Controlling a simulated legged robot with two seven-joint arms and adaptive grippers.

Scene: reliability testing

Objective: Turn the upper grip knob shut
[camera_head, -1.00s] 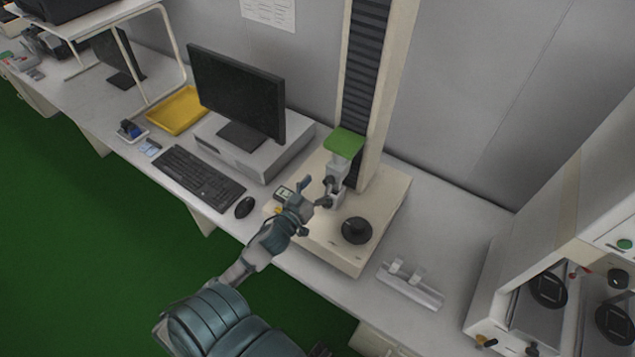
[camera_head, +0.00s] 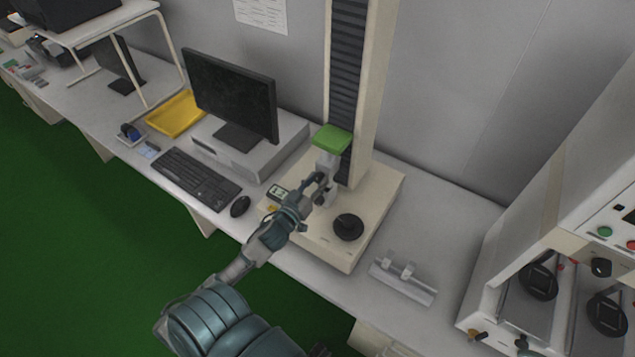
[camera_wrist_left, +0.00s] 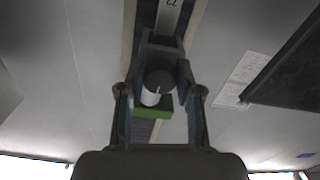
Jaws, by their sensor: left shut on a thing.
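The upper grip hangs on the tall testing machine (camera_head: 370,90), under a green block (camera_head: 332,138). The green block also shows in the left wrist view (camera_wrist_left: 153,107). The dark round grip knob (camera_wrist_left: 159,80) sits between the two fingers of my left gripper (camera_wrist_left: 159,92). In the head view my left gripper (camera_head: 316,190) reaches the grip from the front left and hides most of the knob. The gripper is shut on the knob. My right gripper does not show.
A black round lower fixture (camera_head: 348,227) stands on the machine's cream base (camera_head: 385,205). A monitor (camera_head: 232,92), keyboard (camera_head: 196,178) and mouse (camera_head: 240,206) are to the left. A clear holder (camera_head: 403,280) lies to the right of the base.

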